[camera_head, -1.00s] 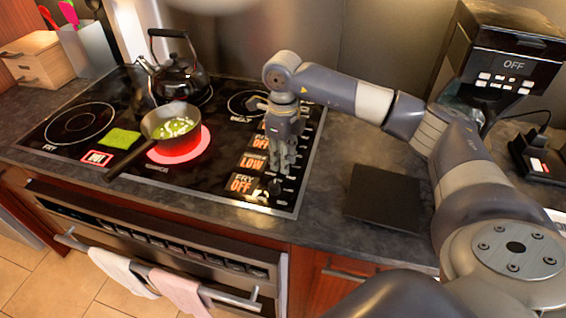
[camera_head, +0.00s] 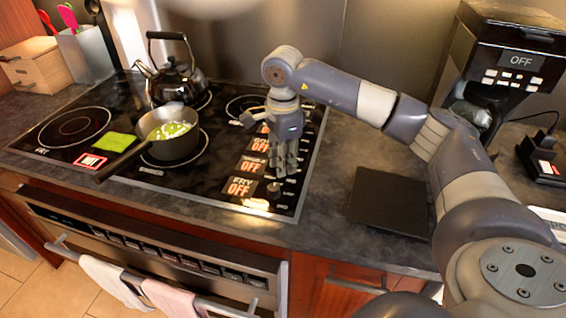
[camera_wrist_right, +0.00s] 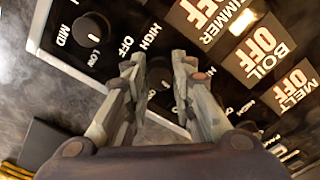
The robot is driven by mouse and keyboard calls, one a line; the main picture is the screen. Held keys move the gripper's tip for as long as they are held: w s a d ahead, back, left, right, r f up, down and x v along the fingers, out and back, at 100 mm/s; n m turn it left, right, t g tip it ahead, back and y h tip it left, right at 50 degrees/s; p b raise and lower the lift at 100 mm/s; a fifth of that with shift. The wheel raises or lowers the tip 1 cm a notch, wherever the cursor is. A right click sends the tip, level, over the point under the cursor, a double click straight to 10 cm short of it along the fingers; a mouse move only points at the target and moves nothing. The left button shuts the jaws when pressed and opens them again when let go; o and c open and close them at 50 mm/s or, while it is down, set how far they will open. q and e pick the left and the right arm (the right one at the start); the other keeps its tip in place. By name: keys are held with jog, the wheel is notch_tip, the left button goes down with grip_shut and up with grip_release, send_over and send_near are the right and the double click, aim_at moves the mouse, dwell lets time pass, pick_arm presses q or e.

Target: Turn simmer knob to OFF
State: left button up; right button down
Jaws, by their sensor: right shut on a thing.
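My right gripper (camera_head: 285,170) points down over the knob column at the right side of the cooktop (camera_head: 225,193). In the right wrist view its fingers (camera_wrist_right: 157,68) are closed around the dark simmer knob (camera_wrist_right: 158,77), which they partly hide. The simmer display (camera_wrist_right: 218,18) beside it reads OFF. In the head view the knob is hidden behind the fingers. The burner under the green-filled pan (camera_head: 170,140) is dark. My left gripper is not in view.
The fry knob (camera_wrist_right: 93,30) sits beside the gripper, and the fry display (camera_head: 241,187) reads OFF. A kettle (camera_head: 173,80) stands at the back. A black mat (camera_head: 390,200) lies on the counter to the right, near a coffee machine (camera_head: 510,65).

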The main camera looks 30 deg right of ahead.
jog(key=shift+r+n, duration=0.1)
jog(key=shift+n, duration=0.5)
jog(key=c, duration=1.3)
grip_release()
jog(key=shift+c, duration=0.2)
notch_tip(320, 180, up, 12)
